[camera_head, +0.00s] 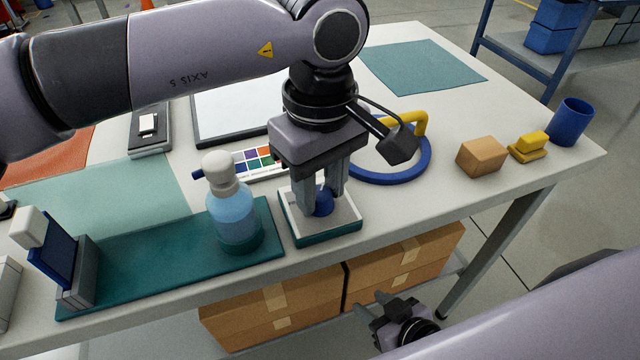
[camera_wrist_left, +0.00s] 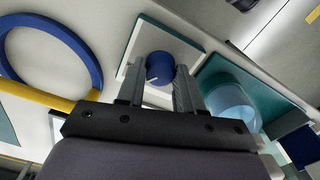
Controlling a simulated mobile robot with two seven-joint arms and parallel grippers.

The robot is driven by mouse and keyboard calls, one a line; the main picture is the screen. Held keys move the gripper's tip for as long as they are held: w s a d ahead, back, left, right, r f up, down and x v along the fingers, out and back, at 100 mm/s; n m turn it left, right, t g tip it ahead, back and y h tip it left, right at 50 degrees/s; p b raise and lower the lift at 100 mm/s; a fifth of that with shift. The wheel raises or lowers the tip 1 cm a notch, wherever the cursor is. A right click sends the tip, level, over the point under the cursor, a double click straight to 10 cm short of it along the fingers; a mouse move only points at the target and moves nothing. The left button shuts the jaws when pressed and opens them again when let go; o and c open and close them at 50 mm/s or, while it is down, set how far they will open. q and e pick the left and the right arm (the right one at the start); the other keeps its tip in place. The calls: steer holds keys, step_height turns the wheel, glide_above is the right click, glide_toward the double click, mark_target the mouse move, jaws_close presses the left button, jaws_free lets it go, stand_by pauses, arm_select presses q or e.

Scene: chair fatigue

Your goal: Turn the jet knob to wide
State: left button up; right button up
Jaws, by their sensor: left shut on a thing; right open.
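The blue jet knob (camera_head: 322,203) stands on a square white plate with a teal edge (camera_head: 340,232) near the table's front edge. My left gripper (camera_head: 323,205) points down over it, with a finger on each side, shut on the knob. In the left wrist view the knob (camera_wrist_left: 159,68) sits between the fingertips and shows a pale pointer line toward its lower left. Any labels on the plate are too small or hidden to read. My right gripper (camera_head: 385,309) is open and empty, low in front of the table.
A spray bottle (camera_head: 235,210) with blue liquid stands on a teal mat (camera_head: 150,270) just left of the plate. A blue ring with a yellow handle (camera_head: 425,160) lies behind right. A tan block (camera_head: 482,156), yellow piece (camera_head: 528,147) and blue cup (camera_head: 571,122) stand further right.

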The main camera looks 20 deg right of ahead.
mark_target(320, 194)
arm_select(q)
steer(key=m, duration=0.4)
steer(key=shift+m, duration=0.4)
stand_by(0.4)
steer(key=o, duration=1)
steer(key=shift+o, duration=0.2)
steer(key=shift+r, duration=3.65)
steer(key=shift+s, duration=0.1)
